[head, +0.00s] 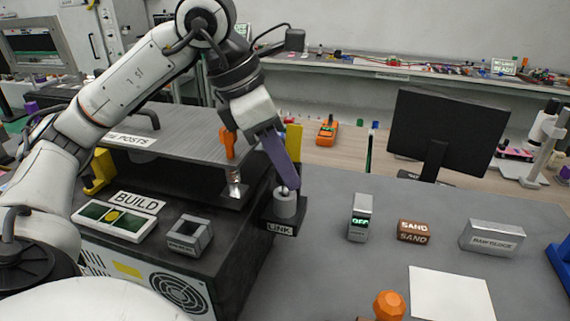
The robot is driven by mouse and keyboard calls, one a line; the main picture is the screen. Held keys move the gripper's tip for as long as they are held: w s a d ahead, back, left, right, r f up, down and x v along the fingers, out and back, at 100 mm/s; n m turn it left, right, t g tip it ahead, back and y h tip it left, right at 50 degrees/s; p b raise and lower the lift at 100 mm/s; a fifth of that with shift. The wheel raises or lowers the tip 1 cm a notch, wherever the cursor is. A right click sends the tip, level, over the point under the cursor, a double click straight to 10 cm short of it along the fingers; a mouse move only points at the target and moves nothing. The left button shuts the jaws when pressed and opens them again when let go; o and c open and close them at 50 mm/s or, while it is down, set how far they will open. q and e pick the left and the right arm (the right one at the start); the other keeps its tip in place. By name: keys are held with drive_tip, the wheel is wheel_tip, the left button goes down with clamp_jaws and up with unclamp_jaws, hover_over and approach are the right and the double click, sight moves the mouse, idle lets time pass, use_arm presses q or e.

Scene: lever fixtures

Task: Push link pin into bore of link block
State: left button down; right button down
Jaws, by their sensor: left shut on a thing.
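The link pin (283,190) seems to be the small grey tip between the fingertips and the block. The fingers hide most of it, and I cannot tell how deep it sits in the bore. My right gripper is not in view.
An orange-handled lever (228,143) stands left of my gripper, by the POSTS shelf (150,140). A yellow piece (293,142) is behind the fingers. A small display device (361,217) and a SAND block (413,231) lie right, with clear grey table between.

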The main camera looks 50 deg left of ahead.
use_arm(q)
drive_tip(key=shift+f+b, duration=0.3)
drive_tip(key=shift+f, duration=0.1)
drive_tip(key=c, duration=1.5)
unclamp_jaws()
drive_tip(key=shift+r, duration=0.1)
drive_tip(key=shift+a+r, duration=0.1)
